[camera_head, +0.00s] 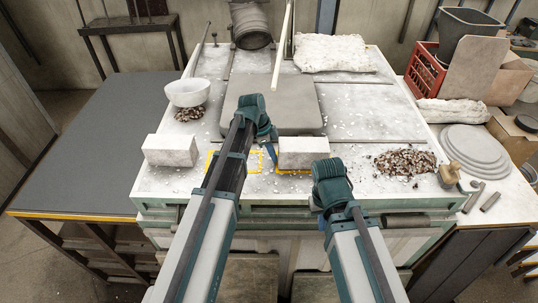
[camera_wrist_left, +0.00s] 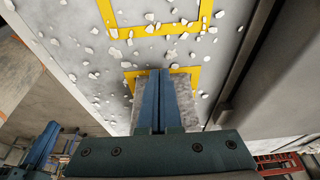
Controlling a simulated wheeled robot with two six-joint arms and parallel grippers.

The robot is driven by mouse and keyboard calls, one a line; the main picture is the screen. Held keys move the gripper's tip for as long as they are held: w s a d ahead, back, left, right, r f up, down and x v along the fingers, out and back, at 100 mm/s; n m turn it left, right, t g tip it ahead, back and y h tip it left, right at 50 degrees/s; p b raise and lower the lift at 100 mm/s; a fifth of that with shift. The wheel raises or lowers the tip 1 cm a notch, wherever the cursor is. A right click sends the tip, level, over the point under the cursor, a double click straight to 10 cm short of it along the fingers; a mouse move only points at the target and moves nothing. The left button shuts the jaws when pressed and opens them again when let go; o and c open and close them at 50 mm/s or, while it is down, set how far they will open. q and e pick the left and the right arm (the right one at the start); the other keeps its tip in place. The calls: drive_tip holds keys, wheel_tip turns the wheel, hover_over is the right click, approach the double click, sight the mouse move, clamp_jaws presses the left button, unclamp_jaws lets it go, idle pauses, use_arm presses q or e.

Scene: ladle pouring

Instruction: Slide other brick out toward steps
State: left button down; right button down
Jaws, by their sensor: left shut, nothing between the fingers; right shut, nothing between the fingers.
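One pale brick (camera_head: 170,150) lies at the left of the worktop, outside the yellow outlines. The other brick (camera_head: 303,152) sits over the right-hand yellow outline (camera_head: 283,172), partly covering it. My left gripper (camera_head: 271,153) is shut and empty, with its fingertips close by the left end of the other brick. In the left wrist view the shut fingers (camera_wrist_left: 155,100) overlap the brick (camera_wrist_left: 184,98), which shows on both sides of them; I cannot tell whether they touch. My right gripper (camera_head: 320,208) is shut and empty near the front edge, below the same brick.
The left-hand yellow outline (camera_head: 250,158) is bare. A grey slab (camera_head: 295,108) lies behind the bricks. A white bowl (camera_head: 188,92) is at the back left, and brown chips (camera_head: 405,162) and stacked round discs (camera_head: 475,150) are at the right. Pale crumbs are scattered over the worktop.

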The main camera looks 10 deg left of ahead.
use_arm(q)
drive_tip(key=w+d, duration=0.1)
drive_tip(key=d, duration=0.6)
drive_tip(key=w+d, duration=0.2)
drive_tip(key=d, duration=0.6)
drive_tip(key=w+d, duration=0.1)
drive_tip(key=d, duration=0.6)
drive_tip(key=shift+w+d, duration=0.35)
drive_tip(key=shift+r, duration=0.15)
drive_tip(key=p+v, duration=0.7)
drive_tip(key=shift+a, duration=0.1)
